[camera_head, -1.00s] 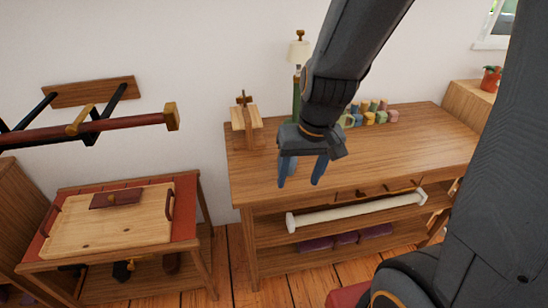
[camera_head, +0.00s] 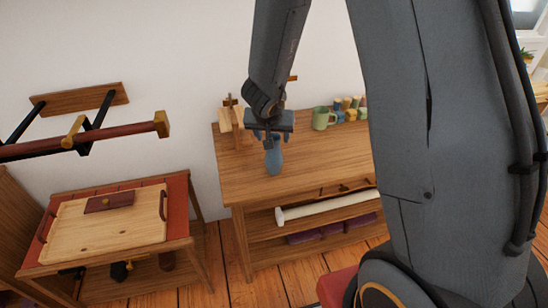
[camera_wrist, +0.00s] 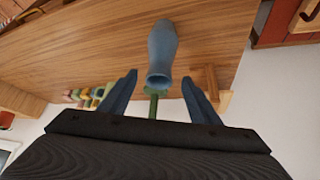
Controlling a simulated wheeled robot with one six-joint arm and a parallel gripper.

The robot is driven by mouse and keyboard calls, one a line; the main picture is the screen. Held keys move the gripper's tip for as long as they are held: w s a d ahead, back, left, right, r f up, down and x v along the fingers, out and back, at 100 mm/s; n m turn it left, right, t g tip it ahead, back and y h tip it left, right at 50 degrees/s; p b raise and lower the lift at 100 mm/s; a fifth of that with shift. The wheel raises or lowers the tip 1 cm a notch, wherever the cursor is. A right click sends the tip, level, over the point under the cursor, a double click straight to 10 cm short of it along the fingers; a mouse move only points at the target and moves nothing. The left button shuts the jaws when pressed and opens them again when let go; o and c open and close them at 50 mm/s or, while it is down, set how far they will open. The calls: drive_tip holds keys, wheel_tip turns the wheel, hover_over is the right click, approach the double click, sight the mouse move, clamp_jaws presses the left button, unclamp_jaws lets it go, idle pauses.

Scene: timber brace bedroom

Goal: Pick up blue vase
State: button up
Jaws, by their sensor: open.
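The blue vase (camera_head: 273,159) stands upright on the wooden workbench (camera_head: 305,168), near its left front part. Its top is partly hidden by my gripper (camera_head: 270,138), which is right above it in the head view. In the wrist view the vase (camera_wrist: 163,45) lies ahead, with its open mouth toward me. My gripper (camera_wrist: 159,80) is open there, its two blue-grey fingers spread to either side of the vase's mouth. No contact shows, and I cannot tell how far the fingertips reach past the rim.
A green mug (camera_head: 323,118) and several small colored cups (camera_head: 349,108) stand behind and right of the vase. A wooden stand (camera_head: 231,118) is close on the left. A side table with a wooden tray (camera_head: 105,235) stands farther left. The bench front is clear.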

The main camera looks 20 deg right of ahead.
sight(274, 154)
drive_tip(key=b+x, duration=0.1)
drive_tip(key=x, duration=0.4)
drive_tip(key=shift+s, duration=0.1)
drive_tip(key=shift+c, duration=0.4)
clamp_jaws()
